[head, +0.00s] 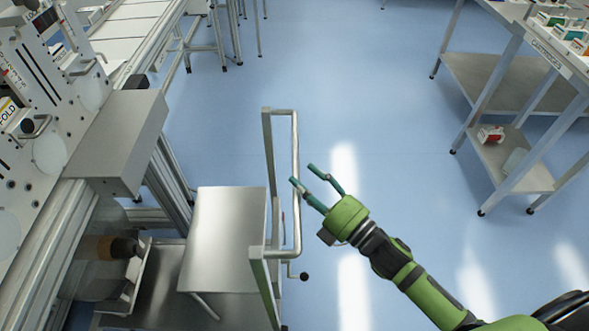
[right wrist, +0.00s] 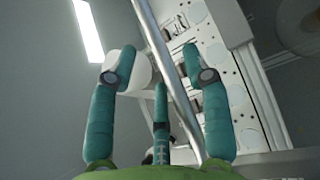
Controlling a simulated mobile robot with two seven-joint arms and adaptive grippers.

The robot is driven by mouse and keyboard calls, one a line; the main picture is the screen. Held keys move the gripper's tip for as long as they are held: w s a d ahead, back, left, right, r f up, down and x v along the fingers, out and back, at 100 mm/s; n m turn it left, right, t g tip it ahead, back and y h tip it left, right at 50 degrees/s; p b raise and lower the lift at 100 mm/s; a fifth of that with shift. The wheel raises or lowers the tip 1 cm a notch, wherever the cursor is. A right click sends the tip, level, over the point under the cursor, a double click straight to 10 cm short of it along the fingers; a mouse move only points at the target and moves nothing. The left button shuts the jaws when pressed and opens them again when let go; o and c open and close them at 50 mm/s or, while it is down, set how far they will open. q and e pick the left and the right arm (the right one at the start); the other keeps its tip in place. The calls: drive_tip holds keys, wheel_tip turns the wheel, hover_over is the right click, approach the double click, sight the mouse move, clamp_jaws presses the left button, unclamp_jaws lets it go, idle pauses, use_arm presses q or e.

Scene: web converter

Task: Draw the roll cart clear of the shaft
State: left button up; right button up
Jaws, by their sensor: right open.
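The roll cart (head: 222,238) stands at the lower middle of the head view, with a flat steel top and an upright tubular handle (head: 296,150) on its right side. My right gripper (head: 303,174) is open at the handle's right side, fingers pointing left toward the bar. In the right wrist view the bar (right wrist: 170,80) crosses diagonally between the open fingers (right wrist: 159,62); I cannot tell whether they touch it. At lower left, a dark shaft end with a brown ring (head: 122,247) sits beside the cart, partly hidden by the machine. My left gripper is out of view.
The converter machine (head: 125,140) with its steel box and rails fills the left side. A steel shelf table (head: 500,85) with small boxes stands at the upper right. The blue floor (head: 350,80) between them is clear.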

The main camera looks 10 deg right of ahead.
sight(297, 173)
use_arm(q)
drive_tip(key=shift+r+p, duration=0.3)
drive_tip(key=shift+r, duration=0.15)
use_arm(e)
drive_tip(key=shift+x, duration=1.7)
clamp_jaws()
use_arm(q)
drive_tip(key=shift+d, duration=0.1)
